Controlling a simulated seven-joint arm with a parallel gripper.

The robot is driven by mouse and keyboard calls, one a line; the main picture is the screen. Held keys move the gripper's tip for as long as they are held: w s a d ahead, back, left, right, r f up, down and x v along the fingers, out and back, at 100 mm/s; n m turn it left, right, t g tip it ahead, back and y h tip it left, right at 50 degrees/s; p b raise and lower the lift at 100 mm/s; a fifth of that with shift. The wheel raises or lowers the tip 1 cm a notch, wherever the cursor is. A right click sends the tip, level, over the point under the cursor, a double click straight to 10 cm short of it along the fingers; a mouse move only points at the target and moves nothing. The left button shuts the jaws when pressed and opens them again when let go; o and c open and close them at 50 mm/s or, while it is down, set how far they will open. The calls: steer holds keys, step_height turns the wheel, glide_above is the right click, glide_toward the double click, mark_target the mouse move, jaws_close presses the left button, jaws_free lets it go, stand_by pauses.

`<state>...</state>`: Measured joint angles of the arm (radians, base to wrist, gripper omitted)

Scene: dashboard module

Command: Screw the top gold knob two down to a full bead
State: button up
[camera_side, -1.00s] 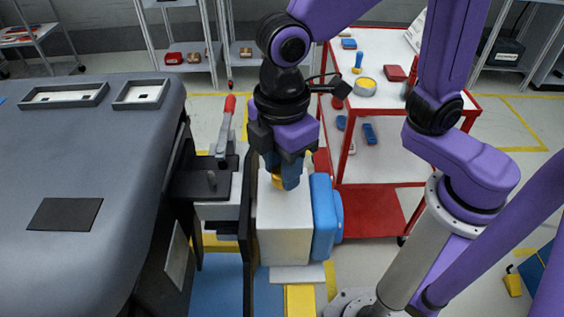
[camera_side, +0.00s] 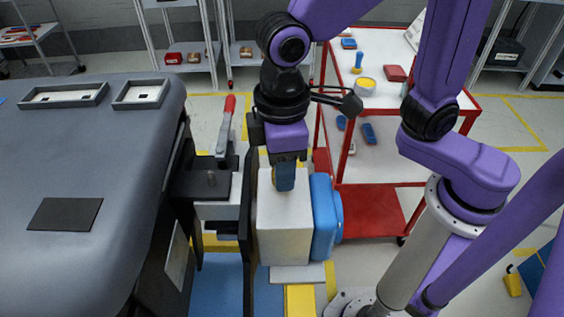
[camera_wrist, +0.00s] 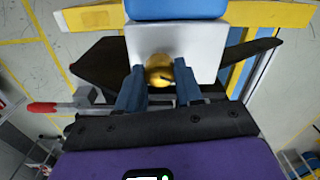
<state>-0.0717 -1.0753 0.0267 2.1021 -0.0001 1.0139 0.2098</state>
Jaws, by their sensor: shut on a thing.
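A gold knob (camera_wrist: 158,70) sits on the top of a light grey block (camera_wrist: 205,52) in the wrist view. In the side view the block (camera_side: 285,232) stands between the dark panel and a blue part. My gripper (camera_side: 284,182) points down at the block's top, its dark blue fingers around the knob. In the wrist view the gripper (camera_wrist: 160,76) has one finger on each side of the knob, shut on it. In the side view the fingers hide most of the knob. The bead cannot be made out.
A blue part (camera_side: 325,216) is against the block's right side. A red-handled clamp (camera_side: 226,125) stands at left beside the grey dashboard (camera_side: 90,180). A red and white cart (camera_side: 375,195) with several small items stands behind at right.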

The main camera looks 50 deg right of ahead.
steer(key=shift+r, duration=0.1)
steer(key=o, duration=1)
steer(key=shift+o, duration=0.2)
step_height(320, 180, up, 17)
steer(key=shift+r, duration=0.2)
steer(key=s+d+f+n, duration=0.1)
steer(key=s+d+f, duration=0.3)
steer(key=d+f, duration=0.6)
steer(key=s+d+f, duration=0.4)
steer(key=d+f, duration=0.5)
steer(key=d, duration=0.1)
steer(key=shift+s+d+f+n, duration=0.2)
steer(key=shift+d+f+n, duration=0.15)
steer(key=shift+d+n, duration=0.05)
